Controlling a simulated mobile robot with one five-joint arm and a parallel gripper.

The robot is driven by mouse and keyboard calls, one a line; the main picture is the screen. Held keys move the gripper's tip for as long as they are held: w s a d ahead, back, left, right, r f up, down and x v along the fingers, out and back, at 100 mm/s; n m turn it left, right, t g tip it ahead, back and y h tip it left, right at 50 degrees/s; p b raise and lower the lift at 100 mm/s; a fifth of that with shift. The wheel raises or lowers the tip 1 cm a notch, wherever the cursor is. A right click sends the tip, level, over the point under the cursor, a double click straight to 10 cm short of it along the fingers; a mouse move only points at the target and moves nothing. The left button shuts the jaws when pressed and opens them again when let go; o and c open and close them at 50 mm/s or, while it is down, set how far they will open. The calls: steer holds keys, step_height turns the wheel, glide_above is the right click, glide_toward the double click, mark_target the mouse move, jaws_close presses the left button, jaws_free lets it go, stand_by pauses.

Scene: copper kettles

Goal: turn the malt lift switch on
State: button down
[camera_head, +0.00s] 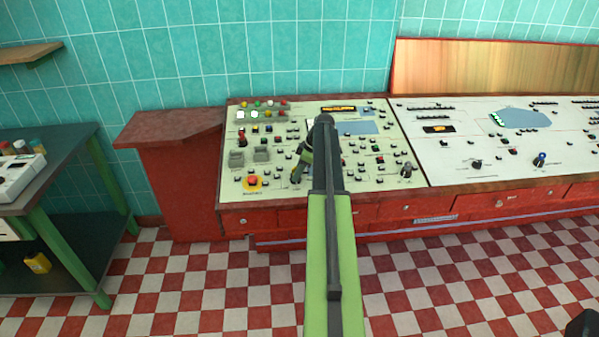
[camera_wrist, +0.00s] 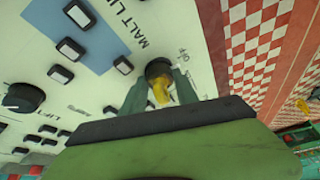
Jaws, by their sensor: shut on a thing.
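The malt lift switch (camera_wrist: 159,68) has a round black base and a yellow handle. It stands on the pale console panel beside the printed words "MALT LIFT", with small marks to its right. My gripper (camera_wrist: 161,92) is shut on the yellow handle, one dark green finger on each side. Part of the handle is hidden by the fingers, and I cannot tell which position it is turned to. In the head view my gripper (camera_head: 299,168) is low over the left console panel, and the switch is mostly hidden there.
The left console panel (camera_head: 215,188) carries many buttons, a red button on yellow (camera_head: 253,181) and a dark knob (camera_head: 407,169). The right panel has a blue knob (camera_head: 540,159). A dark green table (camera_head: 78,150) stands at left.

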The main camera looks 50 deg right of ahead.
steer(key=shift+d, duration=0.45)
steer(key=shift+a, duration=0.4)
steer(key=shift+s+a+m+h, duration=0.15)
steer(key=shift+m+h, duration=0.15)
steer(key=shift+m, duration=0.7)
steer(key=shift+a+m+t+h, duration=0.15)
steer(key=shift+m+h, duration=0.2)
steer(key=shift+m, duration=0.5)
steer(key=shift+a+m+t+h, duration=0.15)
steer(key=shift+m+h, duration=0.2)
steer(key=shift+m, duration=0.5)
steer(key=shift+m+h, duration=0.6)
steer(key=shift+m, duration=1.3)
